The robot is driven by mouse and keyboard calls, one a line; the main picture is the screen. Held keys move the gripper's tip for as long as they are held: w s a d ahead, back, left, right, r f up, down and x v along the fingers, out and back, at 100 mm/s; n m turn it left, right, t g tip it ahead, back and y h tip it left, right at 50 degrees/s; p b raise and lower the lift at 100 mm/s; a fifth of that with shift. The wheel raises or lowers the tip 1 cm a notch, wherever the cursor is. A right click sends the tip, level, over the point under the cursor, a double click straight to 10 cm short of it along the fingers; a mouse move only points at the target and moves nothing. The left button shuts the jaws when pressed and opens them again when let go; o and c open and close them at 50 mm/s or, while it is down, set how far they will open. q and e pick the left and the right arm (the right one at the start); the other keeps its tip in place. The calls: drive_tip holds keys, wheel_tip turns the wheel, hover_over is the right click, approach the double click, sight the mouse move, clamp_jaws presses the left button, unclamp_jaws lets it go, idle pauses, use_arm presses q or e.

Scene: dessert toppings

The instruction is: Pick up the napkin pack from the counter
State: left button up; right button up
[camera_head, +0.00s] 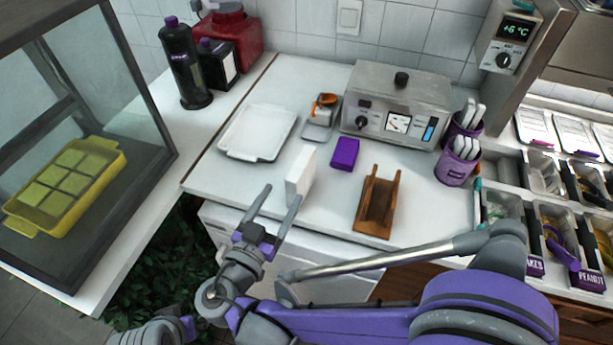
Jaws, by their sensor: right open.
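The napkin pack appears to be the plain white upright block (301,172) standing near the front edge of the white counter (328,225) in the head view. My right gripper (282,193) is open, with its two grey fingers spread and pointing away from me toward the pack. The right fingertip overlaps the pack's lower part in the picture; I cannot tell if it touches. Nothing shows between the fingers.
A purple box (345,153) and a wooden holder (378,232) stand right of the pack. A white tray (233,153) lies to its left. A small scale (317,131) and a metal appliance (425,96) are behind. Purple cutlery cups (455,170) stand right.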

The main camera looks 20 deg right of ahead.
sight(289, 187)
drive_tip(key=x, duration=0.4)
drive_tip(key=shift+s+d, duration=0.1)
drive_tip(key=shift+s, duration=0.05)
drive_tip(key=x, duration=0.5)
drive_tip(key=shift+w+d+f, duration=0.2)
drive_tip(key=shift+d+f, duration=0.05)
drive_tip(key=shift+d, duration=0.1)
clamp_jaws()
